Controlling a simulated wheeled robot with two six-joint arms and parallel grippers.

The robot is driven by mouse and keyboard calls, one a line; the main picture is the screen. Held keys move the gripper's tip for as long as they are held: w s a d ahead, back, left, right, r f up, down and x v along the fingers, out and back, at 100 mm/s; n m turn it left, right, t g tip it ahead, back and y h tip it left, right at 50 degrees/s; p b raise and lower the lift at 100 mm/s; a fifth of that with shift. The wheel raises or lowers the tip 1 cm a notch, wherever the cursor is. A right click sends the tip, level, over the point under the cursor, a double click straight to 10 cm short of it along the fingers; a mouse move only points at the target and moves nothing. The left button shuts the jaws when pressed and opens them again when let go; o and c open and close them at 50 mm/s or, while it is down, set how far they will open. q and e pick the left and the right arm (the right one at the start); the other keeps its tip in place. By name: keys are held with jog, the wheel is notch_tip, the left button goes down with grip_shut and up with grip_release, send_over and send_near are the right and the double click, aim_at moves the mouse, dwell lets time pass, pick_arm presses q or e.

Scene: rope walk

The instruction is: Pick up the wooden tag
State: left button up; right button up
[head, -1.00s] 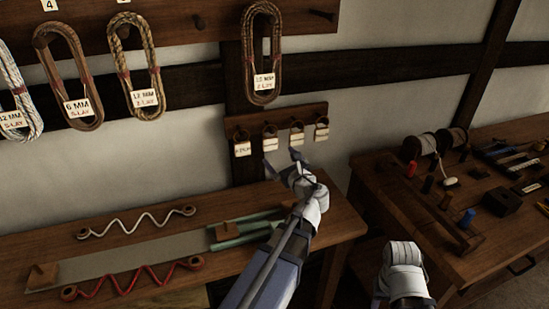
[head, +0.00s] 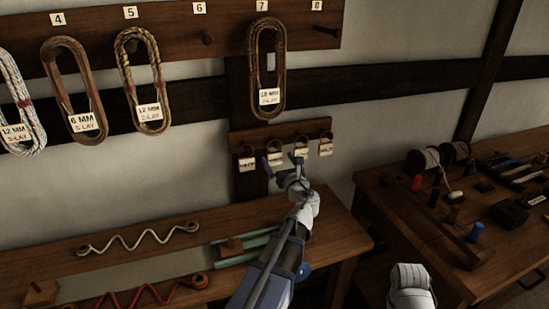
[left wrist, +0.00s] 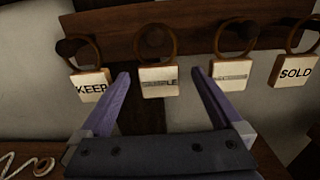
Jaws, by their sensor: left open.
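Several pale wooden tags hang by rings from a small peg rail (head: 280,133) on the wall. In the left wrist view they are a KEEP tag (left wrist: 91,86), a tag with blurred lettering, perhaps SAMPLE (left wrist: 158,84), a tag with a faint line of text (left wrist: 231,74) and a SOLD tag (left wrist: 295,74). My left gripper (head: 285,164) is open and empty, just in front of the rail. In the left wrist view its fingers stand either side of the blurred-lettered tag, apart from it. Which tag is meant cannot be told. My right gripper's fingers do not show.
Rope coils hang on a numbered board (head: 222,48) above. A bench (head: 335,232) with wavy cords lies below the rail. A second table (head: 400,208) with spools and tools stands at the right.

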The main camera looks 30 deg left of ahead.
aim_at(275, 155)
pick_arm(q)
jog(key=x, duration=0.3)
jog(key=shift+w+a+r, duration=0.1)
jog(key=shift+a, duration=0.15)
jog(key=c, duration=1.4)
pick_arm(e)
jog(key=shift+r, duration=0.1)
pick_arm(q)
jog(key=shift+o, duration=0.2)
jog(key=shift+r, duration=0.1)
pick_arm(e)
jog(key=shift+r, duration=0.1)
